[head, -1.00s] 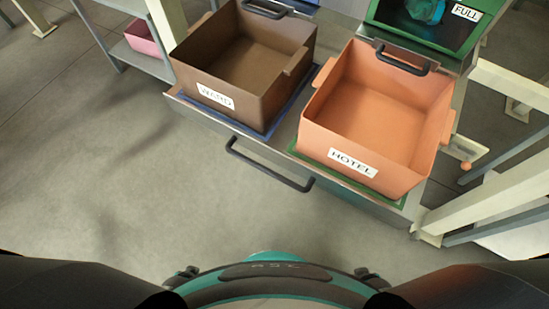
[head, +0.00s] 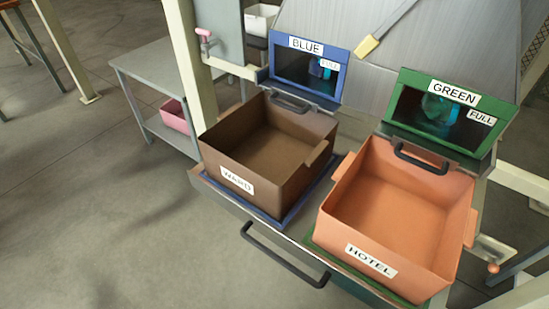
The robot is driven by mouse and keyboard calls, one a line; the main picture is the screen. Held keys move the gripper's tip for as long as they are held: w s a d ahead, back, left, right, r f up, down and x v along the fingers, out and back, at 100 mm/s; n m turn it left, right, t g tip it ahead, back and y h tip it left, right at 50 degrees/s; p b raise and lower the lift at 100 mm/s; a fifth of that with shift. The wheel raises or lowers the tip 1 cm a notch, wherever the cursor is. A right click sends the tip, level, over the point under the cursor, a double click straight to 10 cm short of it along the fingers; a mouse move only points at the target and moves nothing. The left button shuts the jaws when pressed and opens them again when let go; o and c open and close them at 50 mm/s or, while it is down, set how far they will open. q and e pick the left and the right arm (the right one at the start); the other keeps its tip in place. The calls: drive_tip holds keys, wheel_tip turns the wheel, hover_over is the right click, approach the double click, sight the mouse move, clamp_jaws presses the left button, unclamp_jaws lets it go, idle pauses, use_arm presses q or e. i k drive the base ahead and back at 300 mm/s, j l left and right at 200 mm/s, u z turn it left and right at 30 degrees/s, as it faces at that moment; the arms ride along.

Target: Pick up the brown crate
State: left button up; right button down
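The brown crate (head: 232,163) is open-topped and empty, with a white label that seems to read WARD on its front wall. It stands upright on a blue mat (head: 292,219) on the left half of a metal shelf, below the panel marked BLUE. A tab handle shows on its right wall, and its left side wall's outer face is hidden. Neither of my grippers is in the head view.
An orange crate (head: 345,222) labelled HOTEL stands close on the right on a green mat. A black bar handle (head: 280,255) juts from the shelf front. A pale post (head: 182,55) and grey side table (head: 150,75) stand left. Open floor lies front left.

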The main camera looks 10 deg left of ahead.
sight(266, 153)
drive_tip(key=i+j+z, duration=0.1)
drive_tip(key=z, duration=0.4)
drive_tip(key=j+z, duration=0.25)
drive_tip(key=z, duration=0.2)
drive_tip(key=i+j+z, duration=0.15)
drive_tip(key=j+z, duration=0.15)
drive_tip(key=j, duration=0.95)
drive_tip(key=j+z, duration=0.3)
drive_tip(key=j, duration=0.95)
